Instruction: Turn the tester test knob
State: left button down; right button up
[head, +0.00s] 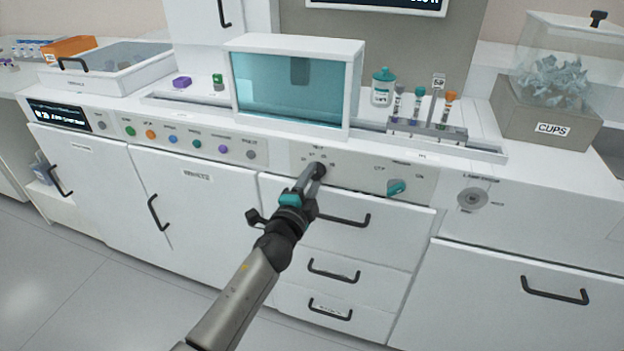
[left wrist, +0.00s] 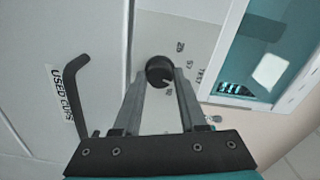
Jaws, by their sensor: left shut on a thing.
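The tester test knob (left wrist: 158,71) is a dark round knob on the tester's pale front panel, with small markings around it. In the head view the knob (head: 319,169) is mostly hidden behind my gripper. My left gripper (head: 316,172) reaches up to the panel. In the left wrist view the fingertips of my left gripper (left wrist: 160,78) are on both sides of the knob, shut on it. My right gripper is not in view.
A teal knob (head: 397,188) sits to the right on the same panel. Drawers with dark handles (head: 335,270) lie below. A windowed box (head: 295,85) and a rack of tubes (head: 425,130) stand on top.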

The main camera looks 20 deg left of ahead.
pick_arm(q)
jog(key=m, duration=0.6)
jog(key=shift+m, duration=1.4)
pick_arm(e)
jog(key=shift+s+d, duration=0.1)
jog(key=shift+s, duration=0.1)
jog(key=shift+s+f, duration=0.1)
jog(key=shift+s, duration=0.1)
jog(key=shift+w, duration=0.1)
pick_arm(q)
jog(key=c, duration=0.6)
grip_release()
jog(key=shift+o, duration=0.7)
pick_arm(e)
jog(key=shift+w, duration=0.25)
